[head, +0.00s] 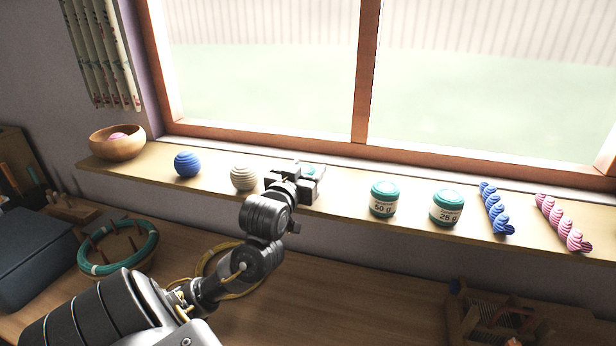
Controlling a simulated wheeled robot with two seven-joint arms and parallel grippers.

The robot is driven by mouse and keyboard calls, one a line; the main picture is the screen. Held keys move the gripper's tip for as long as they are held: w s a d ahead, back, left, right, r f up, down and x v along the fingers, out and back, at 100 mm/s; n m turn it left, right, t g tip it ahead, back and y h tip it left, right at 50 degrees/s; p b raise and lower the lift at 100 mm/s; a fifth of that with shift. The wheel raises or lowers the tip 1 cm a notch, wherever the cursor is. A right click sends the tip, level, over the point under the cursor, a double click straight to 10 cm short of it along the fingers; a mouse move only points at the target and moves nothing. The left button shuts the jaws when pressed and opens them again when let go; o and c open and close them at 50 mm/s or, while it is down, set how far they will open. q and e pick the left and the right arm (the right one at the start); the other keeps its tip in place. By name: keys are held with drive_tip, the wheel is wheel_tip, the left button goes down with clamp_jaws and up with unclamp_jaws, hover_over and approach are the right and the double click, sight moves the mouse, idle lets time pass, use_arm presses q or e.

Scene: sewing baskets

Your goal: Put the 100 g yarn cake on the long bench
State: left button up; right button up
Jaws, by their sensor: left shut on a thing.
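My left gripper (303,178) is at the window shelf, shut on a teal-topped yarn cake (312,171). The gripper hides most of this cake, and its label does not show. I cannot tell whether it still touches the shelf. To its right on the shelf stand two similar cakes, one labelled 50 g (383,199) and one labelled 25 g (447,207). A long wooden bench top (330,290) lies below the shelf, partly behind my left arm. My right gripper is not in view.
The shelf (340,199) also holds a wooden bowl (117,147), a blue ball (187,164), a cream ball (243,178), a blue skein (495,209) and a pink skein (563,223). Below are a green ring (84,258), a yellow hoop (213,256) and a wooden frame (465,318).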

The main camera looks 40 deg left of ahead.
use_arm(q)
drive_tip(key=o, duration=1)
drive_tip(key=shift+f, duration=0.15)
drive_tip(key=shift+r, duration=0.25)
drive_tip(key=p+v, duration=0.2)
drive_tip(key=p, duration=0.1)
drive_tip(key=p+v, duration=0.2)
drive_tip(key=p, duration=0.1)
drive_tip(key=p+v, duration=0.2)
drive_tip(key=p, duration=0.1)
drive_tip(key=shift+r+p, duration=0.35)
drive_tip(key=shift+p, duration=0.05)
drive_tip(key=shift+f+p+v, duration=0.15)
drive_tip(key=shift+p+v, duration=0.55)
drive_tip(key=shift+v, duration=0.3)
drive_tip(key=shift+f+p+v, duration=0.15)
drive_tip(key=shift+p+v, duration=0.5)
drive_tip(key=shift+v, duration=0.35)
drive_tip(key=shift+f+p+v, duration=0.2)
drive_tip(key=shift+p+v, duration=0.5)
drive_tip(key=shift+v, duration=0.3)
